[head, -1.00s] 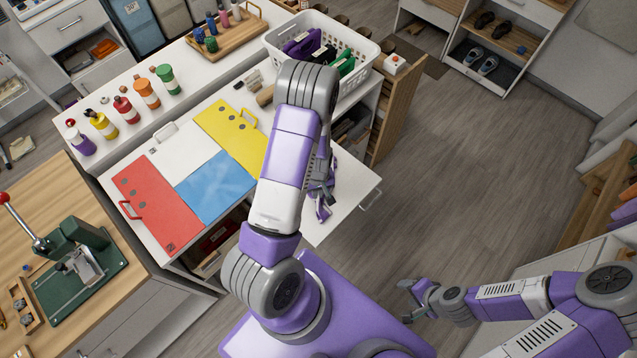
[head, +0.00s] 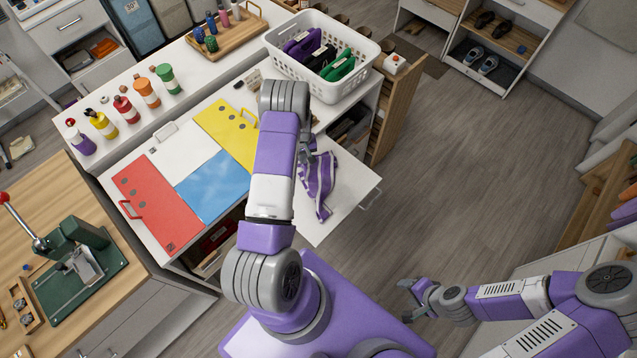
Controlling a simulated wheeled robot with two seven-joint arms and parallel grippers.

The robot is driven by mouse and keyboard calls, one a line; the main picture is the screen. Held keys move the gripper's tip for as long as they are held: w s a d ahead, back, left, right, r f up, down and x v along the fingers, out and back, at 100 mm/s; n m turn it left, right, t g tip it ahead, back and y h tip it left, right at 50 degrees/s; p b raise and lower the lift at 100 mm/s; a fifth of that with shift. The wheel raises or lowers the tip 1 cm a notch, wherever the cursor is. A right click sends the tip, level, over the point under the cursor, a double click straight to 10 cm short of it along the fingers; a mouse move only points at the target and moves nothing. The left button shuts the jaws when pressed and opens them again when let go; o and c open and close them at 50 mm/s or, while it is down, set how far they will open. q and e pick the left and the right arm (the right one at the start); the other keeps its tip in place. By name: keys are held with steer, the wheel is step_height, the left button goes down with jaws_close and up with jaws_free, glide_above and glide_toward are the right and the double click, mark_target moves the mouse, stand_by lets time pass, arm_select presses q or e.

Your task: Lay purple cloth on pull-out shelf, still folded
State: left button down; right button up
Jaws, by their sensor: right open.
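The purple cloth (head: 318,186), with pale stripes, appears to lie on the white pull-out shelf (head: 349,188), toward its left side. It looks long and narrow with uneven edges; I cannot make out its folds. My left gripper (head: 306,152) is at the cloth's upper end, mostly hidden by my own arm. Whether its fingers still touch the cloth cannot be seen. My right gripper (head: 416,302) is open and empty over the floor at the lower right, far from the shelf.
A white basket (head: 362,80) with purple, black and green items stands behind the shelf. Red (head: 155,205), blue (head: 214,186) and yellow (head: 226,130) panels lie on the left worktop. Several bottles line the ledge behind. The shelf's right part and the floor beyond are clear.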

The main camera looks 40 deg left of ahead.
arm_select(q)
steer(key=shift+f, duration=0.3)
step_height(320, 180, down, 6)
steer(key=b, duration=0.5)
steer(key=shift+b, duration=0.35)
steer(key=shift+r, duration=0.1)
steer(key=shift+r, duration=0.1)
step_height(320, 180, up, 9)
steer(key=p, duration=0.5)
steer(key=shift+d, duration=0.1)
